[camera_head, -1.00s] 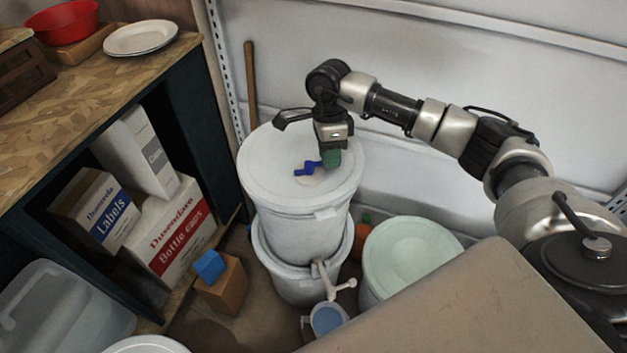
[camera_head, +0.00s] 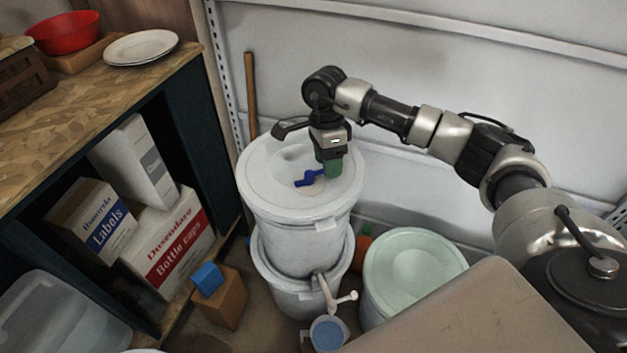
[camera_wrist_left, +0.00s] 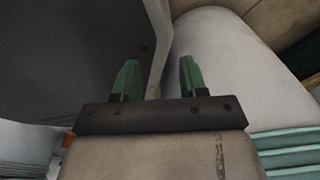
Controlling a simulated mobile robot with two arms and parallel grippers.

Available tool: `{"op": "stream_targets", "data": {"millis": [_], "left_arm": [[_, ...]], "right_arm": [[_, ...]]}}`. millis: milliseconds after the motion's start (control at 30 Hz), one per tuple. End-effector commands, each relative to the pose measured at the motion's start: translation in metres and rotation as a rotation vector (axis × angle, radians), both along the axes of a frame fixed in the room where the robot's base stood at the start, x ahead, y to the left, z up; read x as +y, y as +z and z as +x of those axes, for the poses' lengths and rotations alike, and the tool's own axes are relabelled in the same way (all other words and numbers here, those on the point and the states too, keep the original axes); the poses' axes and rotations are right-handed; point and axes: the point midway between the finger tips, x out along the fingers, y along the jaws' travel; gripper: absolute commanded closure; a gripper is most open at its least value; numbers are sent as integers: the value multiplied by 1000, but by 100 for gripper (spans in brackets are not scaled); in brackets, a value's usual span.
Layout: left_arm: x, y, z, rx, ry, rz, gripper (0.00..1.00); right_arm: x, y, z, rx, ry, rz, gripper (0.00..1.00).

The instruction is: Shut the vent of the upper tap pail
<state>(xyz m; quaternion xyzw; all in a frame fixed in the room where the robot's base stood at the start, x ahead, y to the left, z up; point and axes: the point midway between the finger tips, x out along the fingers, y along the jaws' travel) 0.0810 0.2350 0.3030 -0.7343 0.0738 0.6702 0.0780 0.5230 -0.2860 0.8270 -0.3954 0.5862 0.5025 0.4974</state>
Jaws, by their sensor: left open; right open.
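The upper tap pail (camera_head: 298,228) is white and stands stacked on a lower white pail (camera_head: 290,298). Its blue vent (camera_head: 310,178) sits on the lid, with its lever lying to the left and toward me. My right gripper (camera_head: 333,170) points down over the lid, with green fingertips close to the right end of the vent. It is open; whether it touches the vent I cannot tell. My left gripper (camera_wrist_left: 157,78) shows only in the left wrist view, open with nothing between its green fingers.
A pale green-lidded drum (camera_head: 415,265) stands to the right of the stack. A white tap (camera_head: 338,297) and a blue-filled cup (camera_head: 327,333) are at the stack's front. A shelf with boxes (camera_head: 170,240) is at left. A wooden pole (camera_head: 250,95) stands behind.

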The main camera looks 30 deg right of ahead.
Motion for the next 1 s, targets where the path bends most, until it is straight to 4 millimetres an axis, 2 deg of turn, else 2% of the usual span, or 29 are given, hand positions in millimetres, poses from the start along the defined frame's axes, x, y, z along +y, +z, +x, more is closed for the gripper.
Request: {"op": "stream_targets", "data": {"millis": [33, 133, 167, 533, 1000], "left_arm": [[0, 0, 0, 0, 0, 0, 57], [0, 0, 0, 0, 0, 0, 57], [0, 0, 0, 0, 0, 0, 57], [0, 2, 0, -1, 0, 0, 57], [0, 16, 0, -1, 0, 0, 57]], "right_arm": [[0, 0, 0, 0, 0, 0, 43], [0, 0, 0, 0, 0, 0, 28], [0, 0, 0, 0, 0, 0, 26], [0, 3, 1, -1, 0, 0, 26], [-1, 30, 8, -1, 1, 1, 26]]}}
